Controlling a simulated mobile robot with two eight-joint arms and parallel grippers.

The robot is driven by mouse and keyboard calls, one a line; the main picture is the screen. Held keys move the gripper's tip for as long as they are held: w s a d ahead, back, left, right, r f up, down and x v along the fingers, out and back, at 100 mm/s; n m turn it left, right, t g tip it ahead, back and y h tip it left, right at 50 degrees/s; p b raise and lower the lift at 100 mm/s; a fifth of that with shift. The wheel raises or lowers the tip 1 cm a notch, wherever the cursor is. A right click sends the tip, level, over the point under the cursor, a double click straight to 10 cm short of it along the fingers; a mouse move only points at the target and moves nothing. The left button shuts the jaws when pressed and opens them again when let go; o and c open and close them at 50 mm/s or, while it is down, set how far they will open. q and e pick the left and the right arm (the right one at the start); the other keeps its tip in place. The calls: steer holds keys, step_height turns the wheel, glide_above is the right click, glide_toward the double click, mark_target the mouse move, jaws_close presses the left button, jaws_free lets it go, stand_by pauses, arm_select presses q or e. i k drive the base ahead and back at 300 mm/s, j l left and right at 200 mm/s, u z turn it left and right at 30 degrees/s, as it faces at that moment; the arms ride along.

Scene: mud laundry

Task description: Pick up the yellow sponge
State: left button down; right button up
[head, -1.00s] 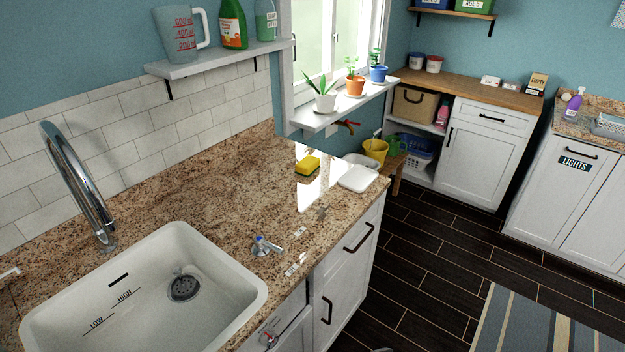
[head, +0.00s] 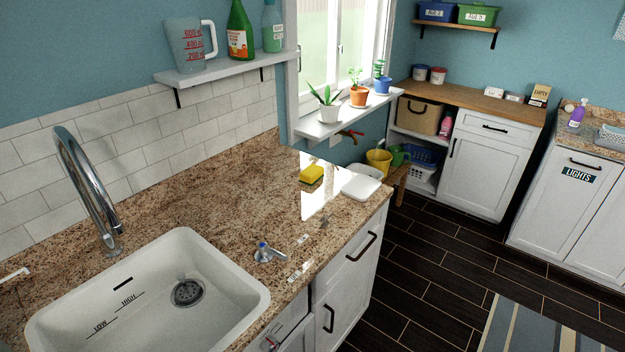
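The yellow sponge (head: 312,173) lies on the granite countertop (head: 215,205), toward its far end beyond the sink. It has a dark underside. A patch of bright window reflection lies beside it, and a white dish (head: 361,186) sits just to its right, apart from it. Neither of my grippers shows in the head view.
A white sink (head: 145,300) with a tall chrome faucet (head: 88,190) is at the near left. A shelf (head: 225,66) and a sill with potted plants (head: 345,115) overhang the back. Dark floor is open at right.

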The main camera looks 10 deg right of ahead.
mark_target(311, 174)
steer(key=k+u, duration=0.4)
steer(key=u, duration=0.2)
steer(key=l+u, duration=0.2)
steer(key=u, duration=0.2)
steer(key=i+l+u, duration=0.1)
steer(key=l+u, duration=0.15)
steer(key=u, duration=0.15)
steer(key=l+u, duration=0.25)
steer(key=u, duration=0.15)
steer(key=l+u, duration=0.2)
steer(key=l, duration=0.15)
steer(key=k+l+u, duration=0.2)
steer(key=l+u, duration=0.15)
steer(key=l, duration=0.3)
steer(key=k+l+u, duration=0.1)
steer(key=l, duration=0.25)
steer(key=k+l+u, duration=0.1)
steer(key=l, duration=0.2)
steer(key=k+l+u, duration=0.1)
steer(key=k+l, duration=0.2)
steer(key=l, duration=0.2)
steer(key=k+l, duration=0.2)
steer(key=l, duration=0.2)
steer(key=k+l, duration=0.15)
steer(key=l, duration=0.25)
steer(key=u, duration=0.05)
